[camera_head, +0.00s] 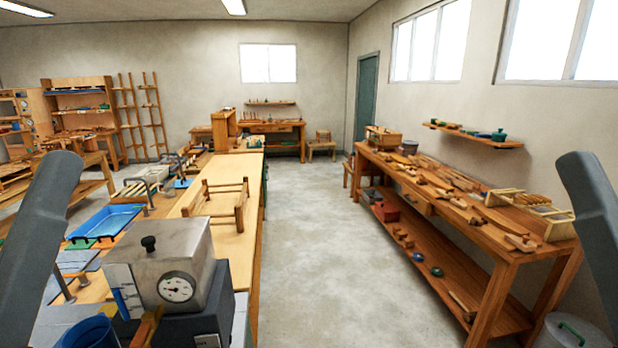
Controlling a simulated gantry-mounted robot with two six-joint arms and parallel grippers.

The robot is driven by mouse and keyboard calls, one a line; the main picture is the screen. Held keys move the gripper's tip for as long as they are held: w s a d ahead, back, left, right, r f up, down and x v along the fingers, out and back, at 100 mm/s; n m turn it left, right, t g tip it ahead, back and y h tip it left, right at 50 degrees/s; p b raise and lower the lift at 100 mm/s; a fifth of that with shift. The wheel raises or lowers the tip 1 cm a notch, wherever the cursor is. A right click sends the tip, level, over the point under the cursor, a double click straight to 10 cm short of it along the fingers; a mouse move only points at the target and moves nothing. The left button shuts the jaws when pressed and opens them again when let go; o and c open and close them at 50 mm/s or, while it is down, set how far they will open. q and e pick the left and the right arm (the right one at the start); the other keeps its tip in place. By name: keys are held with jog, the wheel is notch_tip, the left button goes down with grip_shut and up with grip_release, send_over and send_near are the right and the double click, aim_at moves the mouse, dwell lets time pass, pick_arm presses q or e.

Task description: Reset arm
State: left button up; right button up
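Grey links of my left arm show at the left edge of the head view, rising upright. Grey links of my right arm show at the right edge, also raised. Neither gripper is in the picture, so whether they are open or shut is hidden. Neither arm appears to touch anything in view.
A long workbench (252,210) at left holds a metal box with a dial (160,262), a blue tray (107,221) and a wooden frame (226,207). Another bench (489,244) with wooden pieces stands at right. The concrete floor (320,250) between them is clear.

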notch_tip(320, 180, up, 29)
jog(key=p, duration=2.6)
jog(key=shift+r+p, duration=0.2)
jog(key=shift+p, duration=0.1)
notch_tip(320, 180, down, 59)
jog(key=b, duration=5.9)
